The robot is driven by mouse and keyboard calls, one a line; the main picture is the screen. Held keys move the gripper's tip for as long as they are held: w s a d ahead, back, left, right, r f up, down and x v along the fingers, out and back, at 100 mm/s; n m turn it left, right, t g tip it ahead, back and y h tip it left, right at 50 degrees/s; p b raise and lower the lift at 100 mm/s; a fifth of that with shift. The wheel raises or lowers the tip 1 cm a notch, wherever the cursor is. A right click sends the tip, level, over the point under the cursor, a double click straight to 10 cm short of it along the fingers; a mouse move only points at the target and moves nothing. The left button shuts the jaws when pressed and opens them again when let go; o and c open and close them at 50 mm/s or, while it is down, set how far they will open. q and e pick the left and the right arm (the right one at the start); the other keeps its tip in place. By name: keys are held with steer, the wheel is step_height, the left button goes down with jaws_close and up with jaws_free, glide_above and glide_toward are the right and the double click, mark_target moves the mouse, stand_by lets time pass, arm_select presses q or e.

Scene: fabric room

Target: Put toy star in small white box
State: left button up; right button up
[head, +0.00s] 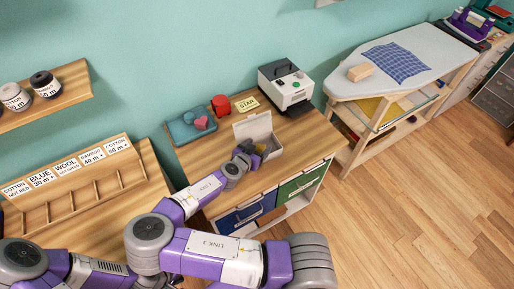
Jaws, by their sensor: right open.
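The small white box (275,147) stands open on the wooden table, its lid raised at the back. My right gripper (257,153) is at the left front of the box, over its opening, with its jaws open. A small yellow patch (262,148) shows at the fingertips; I cannot tell whether it is the toy star. The gripper hides part of the box's inside. A card reading "STAR" (246,104) lies behind the box. My left gripper is not in view.
A blue tray with a pink heart (201,123) and a red object (221,105) lie left of the card. A white and black machine (287,86) stands behind the box. A wooden rack (85,185) is left; an ironing board (405,65) is right.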

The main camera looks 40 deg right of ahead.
steer(key=shift+s+d+r+p, duration=0.1)
steer(key=shift+s+r+p, duration=0.05)
steer(key=shift+r+p, duration=0.45)
steer(key=v, duration=0.7)
steer(key=shift+a, duration=0.25)
